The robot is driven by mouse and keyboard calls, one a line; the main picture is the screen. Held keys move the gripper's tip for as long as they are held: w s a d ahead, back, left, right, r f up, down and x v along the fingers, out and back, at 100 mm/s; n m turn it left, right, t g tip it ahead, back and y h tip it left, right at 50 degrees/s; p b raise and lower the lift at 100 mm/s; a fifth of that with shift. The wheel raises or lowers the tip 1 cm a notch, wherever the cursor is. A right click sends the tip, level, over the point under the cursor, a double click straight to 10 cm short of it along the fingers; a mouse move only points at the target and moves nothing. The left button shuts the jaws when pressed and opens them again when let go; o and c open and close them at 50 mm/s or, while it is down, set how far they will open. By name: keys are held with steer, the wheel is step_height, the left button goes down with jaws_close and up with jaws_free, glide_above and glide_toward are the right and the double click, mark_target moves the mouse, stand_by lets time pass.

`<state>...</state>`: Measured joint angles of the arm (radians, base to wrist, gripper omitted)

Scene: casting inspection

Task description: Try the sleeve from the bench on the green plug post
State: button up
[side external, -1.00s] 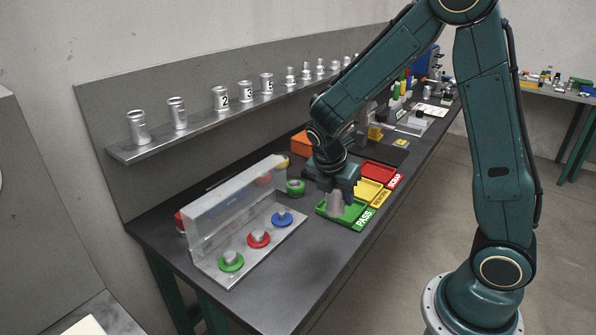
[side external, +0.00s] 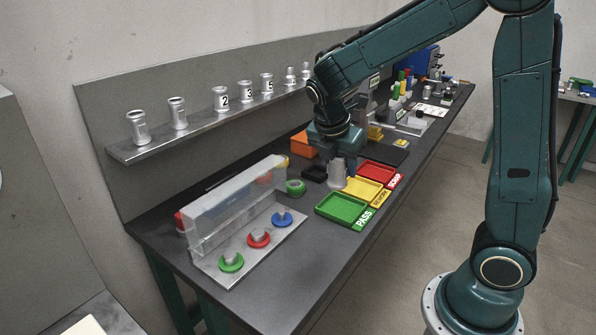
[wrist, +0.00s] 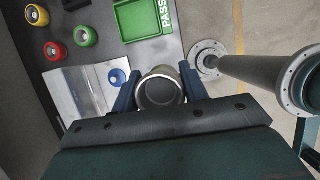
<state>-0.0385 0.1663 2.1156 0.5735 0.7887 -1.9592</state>
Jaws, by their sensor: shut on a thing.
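My gripper (side external: 337,163) is shut on a grey metal sleeve (side external: 338,175), held upright above the bench beside the trays. In the wrist view the sleeve (wrist: 160,90) sits between my two blue fingers, its open round end facing the camera. The green plug post (side external: 231,261) stands at the near end of a metal plate, a grey stub on a green base, with nothing on it. A red post (side external: 258,239) and a blue post (side external: 282,218) stand farther along the plate. In the wrist view the blue post (wrist: 118,77) shows; the green post is hidden.
A clear guard (side external: 235,203) stands along the plate's back side. The green PASS tray (side external: 343,208) is empty, with a yellow tray (side external: 365,189) and a red SCRAP tray (side external: 378,172) beyond. A green ring (side external: 295,187) lies behind the plate. Several cylinders (side external: 221,99) stand on the shelf.

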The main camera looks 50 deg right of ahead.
steer(key=w+a+f+n+t+y, duration=0.2)
steer(key=w+a+f+n, duration=0.2)
steer(key=w+a+n, duration=0.4)
steer(key=w+a+f+n+t+y, duration=0.2)
steer(key=w+a+f+n, duration=0.3)
steer(key=w+a+n, duration=0.4)
steer(key=shift+w+a+f+n+t, duration=0.25)
steer(key=shift+a+n, duration=0.25)
steer(key=shift+a, duration=1.4)
steer(key=shift+s+f, duration=0.1)
steer(key=shift+f, duration=0.1)
steer(key=shift+f, duration=2.25)
